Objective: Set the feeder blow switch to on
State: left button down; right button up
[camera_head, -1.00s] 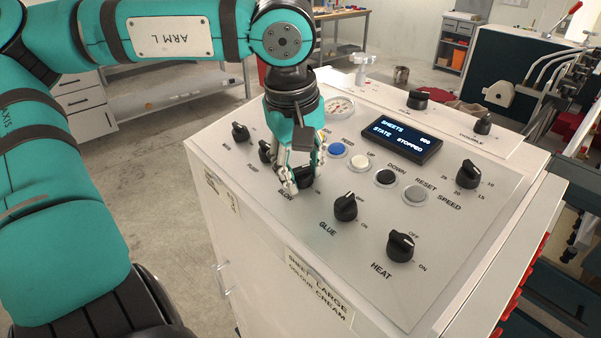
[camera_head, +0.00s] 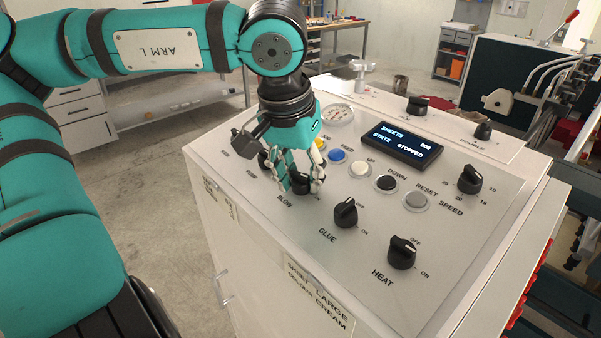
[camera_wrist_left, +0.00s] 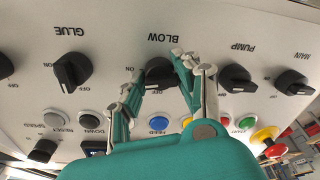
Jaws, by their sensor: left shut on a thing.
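The feeder blow switch is a black rotary knob (camera_head: 300,182) on the sloped light panel, beside the BLOW label. In the left wrist view the blow knob (camera_wrist_left: 158,72) shows between the fingers, partly covered by one fingertip. My left gripper (camera_head: 301,187) points down from above and is shut on this knob, a finger on each side; its fingers also show in the wrist view (camera_wrist_left: 157,65). The knob's pointer direction is hard to read behind the fingers. My right gripper is in neither view.
The glue knob (camera_head: 345,212) and heat knob (camera_head: 402,252) are to the right of the blow knob. The pump knob (camera_wrist_left: 235,78) is its other neighbour. A blue button (camera_head: 337,155) sits just behind the gripper. The display (camera_head: 402,140) reads STATE STOPPED.

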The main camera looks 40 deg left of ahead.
pick_arm(q)
jog(key=shift+s+f+m, duration=0.1)
jog(key=shift+m, duration=1)
jog(key=c, duration=0.9)
grip_release()
jog(key=shift+c, duration=0.2)
jog(key=v, duration=1.2)
